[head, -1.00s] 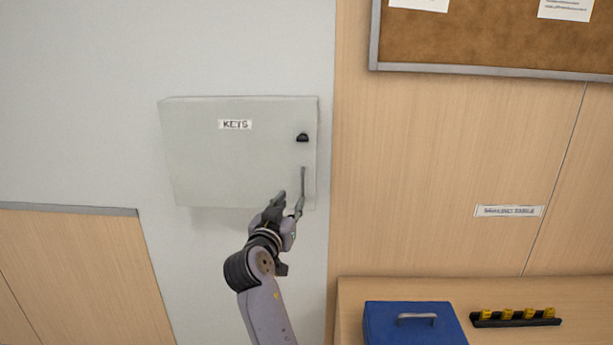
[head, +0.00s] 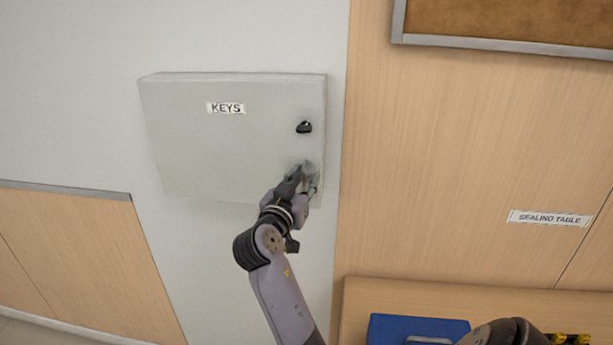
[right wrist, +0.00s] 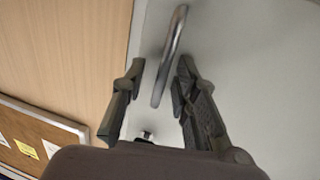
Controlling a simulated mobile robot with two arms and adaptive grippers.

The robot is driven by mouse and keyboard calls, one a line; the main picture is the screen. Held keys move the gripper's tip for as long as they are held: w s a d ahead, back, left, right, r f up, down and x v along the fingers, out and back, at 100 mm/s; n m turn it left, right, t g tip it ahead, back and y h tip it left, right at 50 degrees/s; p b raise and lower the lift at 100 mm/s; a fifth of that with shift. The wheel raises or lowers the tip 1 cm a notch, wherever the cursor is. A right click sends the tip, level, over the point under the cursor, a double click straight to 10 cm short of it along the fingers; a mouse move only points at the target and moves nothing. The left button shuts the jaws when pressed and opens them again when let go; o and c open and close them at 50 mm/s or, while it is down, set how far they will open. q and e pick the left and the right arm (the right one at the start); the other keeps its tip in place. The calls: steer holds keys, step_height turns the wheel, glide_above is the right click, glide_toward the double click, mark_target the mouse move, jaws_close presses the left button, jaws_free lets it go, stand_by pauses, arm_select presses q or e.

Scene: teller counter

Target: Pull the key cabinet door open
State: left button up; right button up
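The grey key cabinet (head: 215,150) with a "KEYS" label hangs on the wall, and its door is closed. A dark lock knob (head: 304,127) sits on the right side of the door; it also shows in the right wrist view (right wrist: 147,135). The door handle (right wrist: 170,60) is an upright metal bar. My right gripper (head: 303,175) is at the lower right of the door and covers most of the handle in the head view. In the right wrist view, its fingers (right wrist: 158,98) are apart with the bar between them and gaps on both sides. My left gripper is not in view.
A wood counter (head: 355,295) at the lower right holds a blue box (head: 390,328) and yellow-topped items (head: 572,339). A cork board (head: 500,20) hangs at the upper right. The wall around the cabinet is clear.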

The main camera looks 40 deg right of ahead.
steer(key=shift+a, duration=0.1)
jaws_close()
stand_by(0.8)
